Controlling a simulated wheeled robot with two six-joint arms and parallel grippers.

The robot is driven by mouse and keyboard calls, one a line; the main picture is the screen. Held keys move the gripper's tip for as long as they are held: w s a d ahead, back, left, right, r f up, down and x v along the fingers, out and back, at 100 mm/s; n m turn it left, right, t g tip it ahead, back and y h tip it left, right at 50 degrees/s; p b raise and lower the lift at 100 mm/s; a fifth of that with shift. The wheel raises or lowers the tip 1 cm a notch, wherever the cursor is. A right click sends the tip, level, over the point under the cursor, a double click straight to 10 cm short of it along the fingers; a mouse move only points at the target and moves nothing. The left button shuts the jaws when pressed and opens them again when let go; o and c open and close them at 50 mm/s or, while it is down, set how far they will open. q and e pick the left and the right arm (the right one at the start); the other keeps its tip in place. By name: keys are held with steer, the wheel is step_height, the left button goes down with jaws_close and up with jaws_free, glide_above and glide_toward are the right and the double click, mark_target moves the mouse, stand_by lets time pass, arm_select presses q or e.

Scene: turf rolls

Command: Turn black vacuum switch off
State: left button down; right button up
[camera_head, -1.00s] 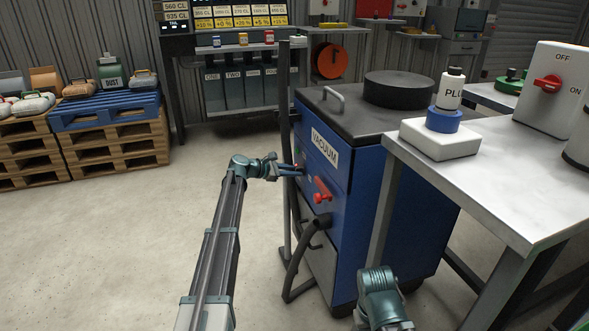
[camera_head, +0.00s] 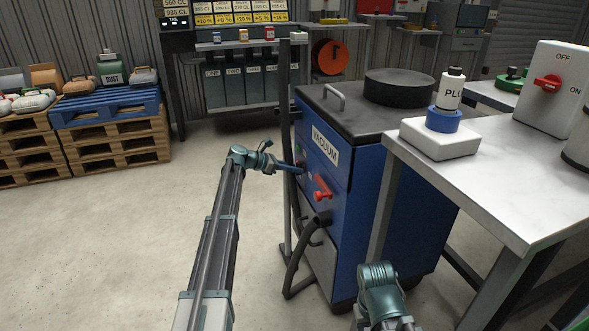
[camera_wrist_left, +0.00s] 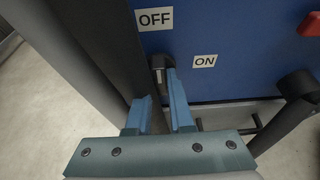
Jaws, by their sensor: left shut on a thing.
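The blue vacuum cabinet (camera_head: 365,185) stands right of centre in the head view, labelled VACUUM. The black switch (camera_wrist_left: 158,64) is on its blue front in the left wrist view, between the OFF label (camera_wrist_left: 154,19) above and the ON label (camera_wrist_left: 204,61) to the right. My left gripper (camera_head: 298,169) is at the cabinet's front, below the VACUUM label. In the wrist view its blue fingers (camera_wrist_left: 160,97) reach up to the switch and are shut on it; the exact contact is partly hidden. My right arm shows at the bottom; its fingertips are out of view.
A dark upright post (camera_head: 286,130) stands close beside my left gripper. A red handle (camera_head: 322,187) and a black hose (camera_head: 310,235) are on the cabinet front. A metal table (camera_head: 480,180) stands to the right.

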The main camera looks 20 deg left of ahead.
arm_select(q)
steer(key=c, duration=0.8)
jaws_free()
steer(key=p+v, duration=0.5)
steer(key=v, duration=0.8)
steer(key=shift+s+a, duration=0.25)
steer(key=shift+a, duration=0.05)
